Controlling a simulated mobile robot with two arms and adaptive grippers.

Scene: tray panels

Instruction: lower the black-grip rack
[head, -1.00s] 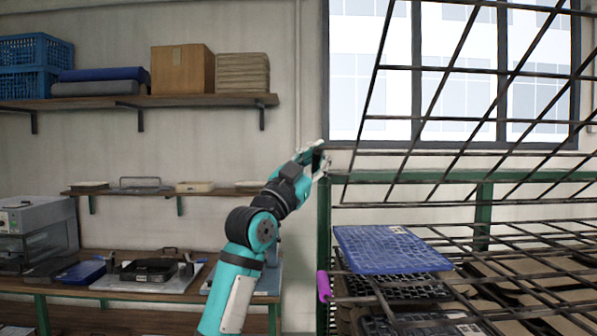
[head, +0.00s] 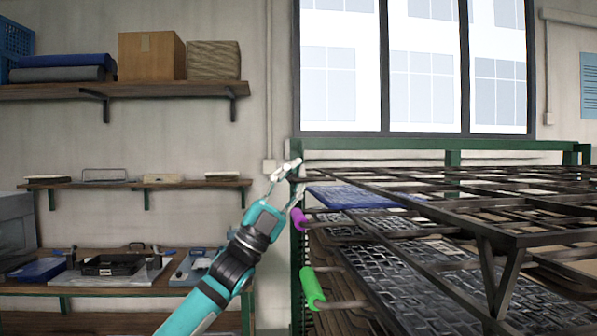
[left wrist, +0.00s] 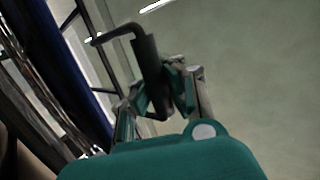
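The black-grip rack (head: 398,190) is a dark wire panel hinged on the green frame. In the head view it lies nearly level, above the other racks. My left gripper (head: 287,170) is at its near left corner. In the left wrist view the black grip (left wrist: 150,72) sits between the fingers of the left gripper (left wrist: 160,92), which look closed on it; a bent metal rod runs from the grip's top. In the head view the grip is largely hidden by the fingers. My right gripper is in neither view.
Below are racks with a purple grip (head: 298,218) and a green grip (head: 313,288). A blue mesh tray (head: 350,197) lies just under the black-grip rack. The green frame (head: 450,145) stands below the window. A workbench (head: 110,285) and wall shelves (head: 75,92) are at left.

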